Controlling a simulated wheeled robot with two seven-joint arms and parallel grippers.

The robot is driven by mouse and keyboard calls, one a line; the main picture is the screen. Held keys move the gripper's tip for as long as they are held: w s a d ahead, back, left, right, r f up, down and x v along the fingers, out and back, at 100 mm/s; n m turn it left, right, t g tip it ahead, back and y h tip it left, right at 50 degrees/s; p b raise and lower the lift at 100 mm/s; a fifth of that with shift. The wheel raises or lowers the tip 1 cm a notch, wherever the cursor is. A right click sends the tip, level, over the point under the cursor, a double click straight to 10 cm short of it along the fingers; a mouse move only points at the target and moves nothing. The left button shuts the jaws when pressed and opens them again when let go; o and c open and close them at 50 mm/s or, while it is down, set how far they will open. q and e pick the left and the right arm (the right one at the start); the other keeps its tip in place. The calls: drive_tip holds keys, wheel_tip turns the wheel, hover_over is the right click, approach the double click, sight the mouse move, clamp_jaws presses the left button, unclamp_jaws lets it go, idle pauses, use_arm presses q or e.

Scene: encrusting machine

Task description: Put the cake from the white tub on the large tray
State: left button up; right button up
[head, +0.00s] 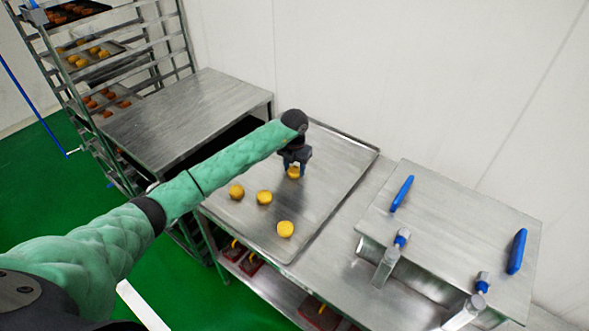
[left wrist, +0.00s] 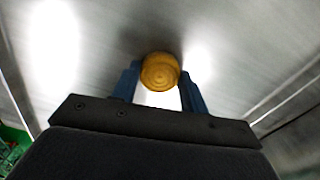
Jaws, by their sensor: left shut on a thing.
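My left gripper (head: 294,166) is over the large metal tray (head: 330,165), toward its back. It is shut on a round yellow cake (head: 294,173). In the left wrist view the cake (left wrist: 160,71) sits between the two blue fingertips, close to the tray surface; I cannot tell whether it touches the tray. More yellow cakes lie on the tray: one at the left (head: 236,191), one beside it (head: 264,197) and one nearer the front (head: 285,229). The white tub is not in view. My right gripper is not in view.
A bare steel table (head: 185,115) stands left of the tray. A rack (head: 75,95) with trays of cakes is at the far left. A steel machine top (head: 450,225) with blue handles (head: 517,251) stands right. The tray's right part is clear.

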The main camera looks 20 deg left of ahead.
sight(295, 170)
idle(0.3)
use_arm(q)
drive_tip(key=shift+f, duration=0.1)
drive_tip(key=o, duration=1)
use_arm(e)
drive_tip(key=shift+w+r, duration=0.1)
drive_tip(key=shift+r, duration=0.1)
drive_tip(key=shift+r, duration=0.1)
use_arm(q)
drive_tip(key=shift+r, duration=0.45)
wheel_tip(295, 170, up, 11)
drive_tip(key=b, duration=0.5)
drive_tip(key=shift+r, duration=0.15)
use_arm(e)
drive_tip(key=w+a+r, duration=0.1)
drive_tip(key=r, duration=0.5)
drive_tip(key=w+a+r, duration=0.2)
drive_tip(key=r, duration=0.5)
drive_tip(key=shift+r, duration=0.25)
